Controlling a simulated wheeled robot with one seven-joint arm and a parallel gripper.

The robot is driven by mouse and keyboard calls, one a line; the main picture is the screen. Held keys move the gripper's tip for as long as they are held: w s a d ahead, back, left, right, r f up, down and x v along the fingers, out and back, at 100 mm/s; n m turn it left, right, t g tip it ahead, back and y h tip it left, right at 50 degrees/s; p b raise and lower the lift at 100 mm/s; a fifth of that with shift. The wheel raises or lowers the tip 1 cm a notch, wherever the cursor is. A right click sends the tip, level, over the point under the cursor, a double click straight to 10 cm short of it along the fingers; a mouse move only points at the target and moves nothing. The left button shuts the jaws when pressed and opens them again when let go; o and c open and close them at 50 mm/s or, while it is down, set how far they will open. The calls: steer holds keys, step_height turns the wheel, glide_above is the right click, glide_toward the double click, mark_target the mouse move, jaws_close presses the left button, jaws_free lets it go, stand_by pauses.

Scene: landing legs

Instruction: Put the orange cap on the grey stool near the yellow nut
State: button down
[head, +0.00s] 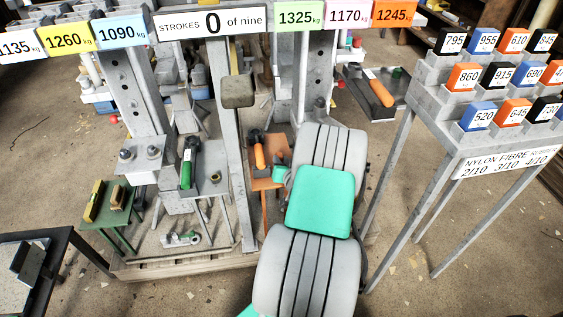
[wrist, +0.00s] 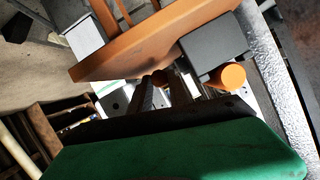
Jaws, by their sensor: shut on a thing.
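In the head view the grey stool (head: 209,187) stands left of centre, with a green-handled tool (head: 187,166) on it. A small brassy yellow nut (head: 215,177) lies on its right part. My gripper (wrist: 163,88) shows two dark fingers in the wrist view, shut on a small, shaded orange-brown piece (wrist: 160,77), which looks like the orange cap. It is close to the orange stool (wrist: 140,48), which also shows in the head view (head: 267,184), right of the grey stool. My arm hides most of the gripper and the cap in the head view.
An orange-handled tool with a dark head (head: 259,155) lies on the orange stool. A grey upright (head: 239,175) stands between the two stools. A green stool (head: 110,205) is at left. A rack of numbered blocks (head: 480,100) stands at right.

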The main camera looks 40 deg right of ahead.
steer(key=shift+f+b, duration=0.45)
steer(key=shift+f, duration=0.1)
steer(key=shift+r, duration=0.1)
steer(key=c, duration=1.3)
jaws_free()
steer(key=shift+o, duration=0.3)
steer(key=shift+s, duration=0.1)
